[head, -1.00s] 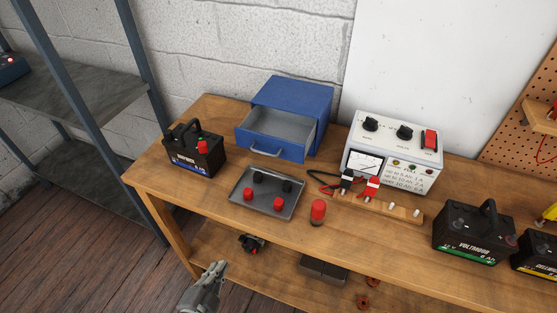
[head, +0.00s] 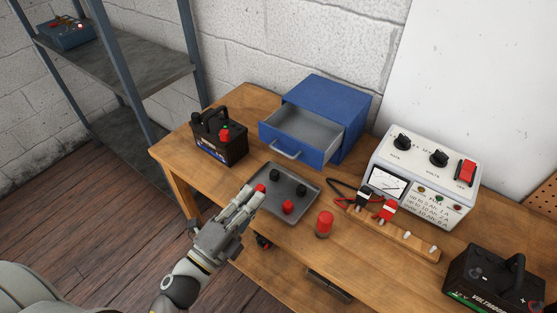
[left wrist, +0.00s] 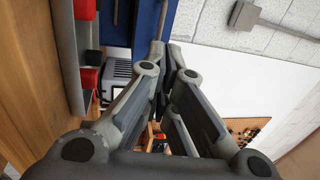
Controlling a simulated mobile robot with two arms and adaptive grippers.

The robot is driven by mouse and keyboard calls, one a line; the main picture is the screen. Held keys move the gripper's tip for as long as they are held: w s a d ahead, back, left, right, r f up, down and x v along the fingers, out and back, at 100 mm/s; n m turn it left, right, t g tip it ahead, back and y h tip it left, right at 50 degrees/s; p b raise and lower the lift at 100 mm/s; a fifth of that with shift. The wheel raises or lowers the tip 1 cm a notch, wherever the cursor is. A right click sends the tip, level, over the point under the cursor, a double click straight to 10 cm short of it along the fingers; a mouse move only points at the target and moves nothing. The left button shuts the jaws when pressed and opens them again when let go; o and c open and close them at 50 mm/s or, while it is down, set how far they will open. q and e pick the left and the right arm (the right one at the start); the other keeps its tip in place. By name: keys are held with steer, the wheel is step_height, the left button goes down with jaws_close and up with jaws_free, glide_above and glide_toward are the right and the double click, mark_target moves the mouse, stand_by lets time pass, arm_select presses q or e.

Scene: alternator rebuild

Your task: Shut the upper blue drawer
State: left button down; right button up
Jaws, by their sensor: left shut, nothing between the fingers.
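The blue drawer cabinet (head: 335,105) stands at the back of the workbench. Its blue drawer (head: 281,148) is pulled out, showing an empty grey inside and a light bar handle (head: 286,154) on its front. Only this one drawer can be made out. My left gripper (head: 252,196) is shut and empty, over the near left edge of the grey tray, in front of the drawer and apart from it. In the left wrist view its closed fingers (left wrist: 169,52) show before a blue surface (left wrist: 148,22). My right gripper is not in view.
The grey tray (head: 312,187) with red and black caps lies in front of the drawer. A black battery (head: 222,150) stands left of it. A red cylinder (head: 324,224), clamps and a white tester (head: 425,170) stand to the right. A metal shelf (head: 125,70) is at the left.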

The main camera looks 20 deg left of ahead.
mark_target(305, 136)
arm_select(q)
steer(key=p+x, duration=0.3)
steer(key=x, duration=0.6)
steer(key=shift+w+r, duration=0.1)
steer(key=shift+w, duration=0.15)
steer(key=shift+w+d, duration=0.25)
steer(key=shift+w, duration=0.25)
steer(key=x, duration=0.3)
steer(key=f+b+x, duration=0.1)
steer(key=x, duration=0.3)
steer(key=f+x, duration=0.1)
steer(key=x, duration=0.3)
steer(key=shift+w+d+b, duration=0.15)
steer(key=shift+w+b, duration=0.15)
steer(key=shift+r, duration=0.15)
